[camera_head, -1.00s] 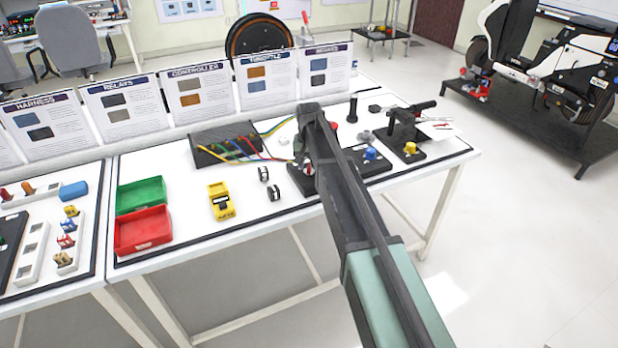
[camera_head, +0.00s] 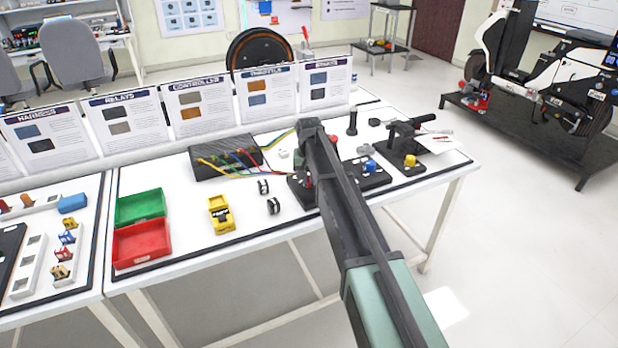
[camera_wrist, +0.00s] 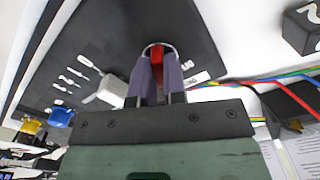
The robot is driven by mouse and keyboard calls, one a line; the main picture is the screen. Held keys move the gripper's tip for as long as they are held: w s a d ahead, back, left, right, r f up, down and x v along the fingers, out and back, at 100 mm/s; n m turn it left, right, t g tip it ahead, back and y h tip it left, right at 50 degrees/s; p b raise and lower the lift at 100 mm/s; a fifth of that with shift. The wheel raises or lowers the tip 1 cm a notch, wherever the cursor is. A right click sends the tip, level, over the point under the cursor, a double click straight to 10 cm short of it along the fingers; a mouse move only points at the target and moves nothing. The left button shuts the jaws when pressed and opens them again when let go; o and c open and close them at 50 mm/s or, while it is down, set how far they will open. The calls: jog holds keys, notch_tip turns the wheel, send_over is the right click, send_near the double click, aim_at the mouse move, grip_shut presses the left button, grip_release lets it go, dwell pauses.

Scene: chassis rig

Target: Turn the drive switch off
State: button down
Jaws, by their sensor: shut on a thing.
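A red switch part (camera_wrist: 157,62), which I take for the drive switch, stands on a dark panel (camera_wrist: 115,38) in the wrist view, with a pale ring around its far end. My gripper (camera_wrist: 157,75) has one finger on each side of it and is shut on it. The fingers hide much of the red part, so its set position cannot be told. In the head view my arm covers most of the switch, and only an edge of its dark base (camera_head: 301,192) shows on the bench.
A blue knob (camera_head: 370,165) and a yellow knob (camera_head: 410,160) sit on dark bases to the right. Coloured wires run from a black box (camera_head: 222,162) at the left. Green (camera_head: 140,206) and red (camera_head: 142,243) trays stand further left.

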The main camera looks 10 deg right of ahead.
aim_at(309, 178)
jog(key=n, duration=1.1)
dwell(0.6)
jog(key=c, duration=1.2)
grip_release()
notch_tip(309, 178, up, 11)
jog(key=p, duration=1.1)
